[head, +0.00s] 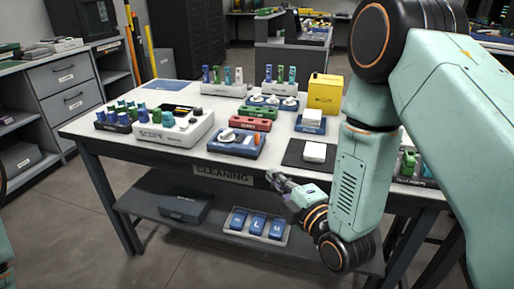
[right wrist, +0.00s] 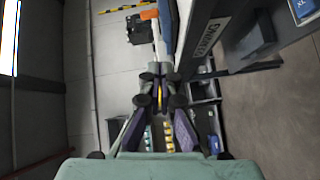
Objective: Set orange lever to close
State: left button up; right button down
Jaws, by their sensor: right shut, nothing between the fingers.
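A blue device (head: 234,149) with a white round part on top sits at the front edge of the white table. A small orange part, which looks like the lever (head: 255,140), shows at its right side; its setting is too small to tell. In the right wrist view an orange piece (right wrist: 149,15) shows at the top, beside a blue body (right wrist: 167,28). My right gripper (head: 273,179) is below and in front of the table edge, apart from the device. Its fingers (right wrist: 160,80) are shut and empty. My left gripper is out of view.
The white splicer box (head: 172,133), a red and a green block (head: 249,123), a yellow box (head: 325,93) and a black mat (head: 294,155) share the table (head: 190,158). A CLEANING label (head: 223,174) hangs at the front edge. A lower shelf (head: 150,205) holds a tray of blue boxes.

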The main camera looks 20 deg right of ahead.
jog(key=shift+w+r+n+t, duration=0.1)
jog(key=shift+r+n+t, duration=0.2)
jog(key=shift+r+n, duration=0.5)
jog(key=shift+f, duration=0.2)
jog(key=b, duration=0.2)
send_near(257, 139)
jog(key=w+a, duration=0.2)
jog(key=a, duration=0.2)
jog(key=w, duration=0.1)
jog(key=w+d+b, duration=0.1)
jog(key=w, duration=0.1)
jog(key=shift+w, duration=0.25)
jog(key=shift+w+d+r, duration=0.1)
jog(key=shift+w+d, duration=0.2)
jog(key=shift+w, duration=0.15)
jog(key=shift+w+d, duration=0.1)
